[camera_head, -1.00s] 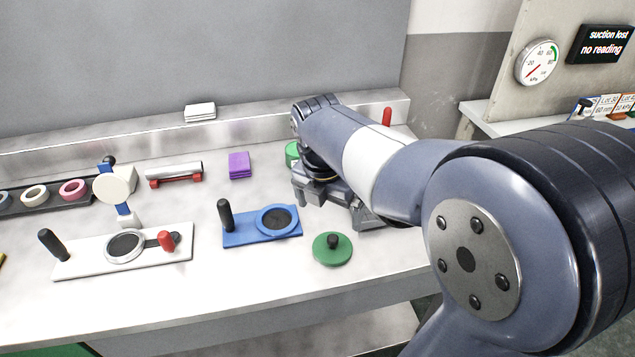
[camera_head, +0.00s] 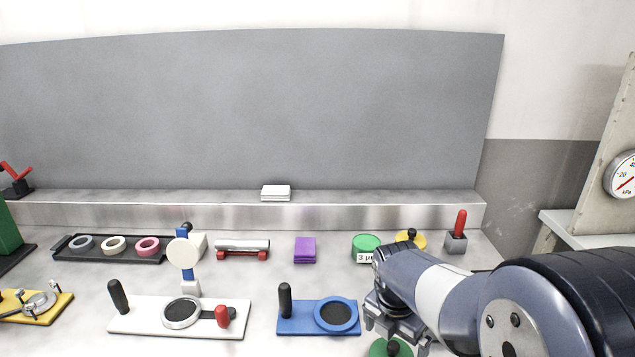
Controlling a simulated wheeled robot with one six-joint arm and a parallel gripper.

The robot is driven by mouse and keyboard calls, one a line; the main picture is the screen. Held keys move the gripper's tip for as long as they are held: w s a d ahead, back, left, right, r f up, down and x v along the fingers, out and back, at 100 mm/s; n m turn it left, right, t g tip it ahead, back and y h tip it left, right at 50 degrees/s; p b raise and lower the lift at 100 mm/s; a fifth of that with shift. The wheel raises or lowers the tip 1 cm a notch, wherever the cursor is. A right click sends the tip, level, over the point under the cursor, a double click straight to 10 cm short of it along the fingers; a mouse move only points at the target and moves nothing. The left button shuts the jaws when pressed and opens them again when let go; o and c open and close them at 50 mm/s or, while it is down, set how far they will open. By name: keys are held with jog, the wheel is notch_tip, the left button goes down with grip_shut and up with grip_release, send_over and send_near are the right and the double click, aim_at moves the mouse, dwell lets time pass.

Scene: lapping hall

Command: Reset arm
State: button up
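My arm reaches in from the lower right. My gripper (camera_head: 396,328) points down over the bench, just right of the blue plate (camera_head: 290,325) with its black handle and dark round pad. Its jaws are seen partly from the side, with a gap between the fingers. No object shows between them. The green disc with a black knob (camera_head: 388,349) lies below and in front of it, cut by the frame's lower edge. I cannot tell the height between them.
Behind my gripper stand a green labelled tin (camera_head: 366,243), a yellow knobbed disc (camera_head: 417,238) and a red-handled lever (camera_head: 457,230). Leftward are a purple stack (camera_head: 305,250), a roller (camera_head: 242,247), a white plate (camera_head: 140,316) and a tape tray (camera_head: 68,254). A grey panel (camera_head: 250,110) rises behind.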

jog(key=shift+r, duration=0.3)
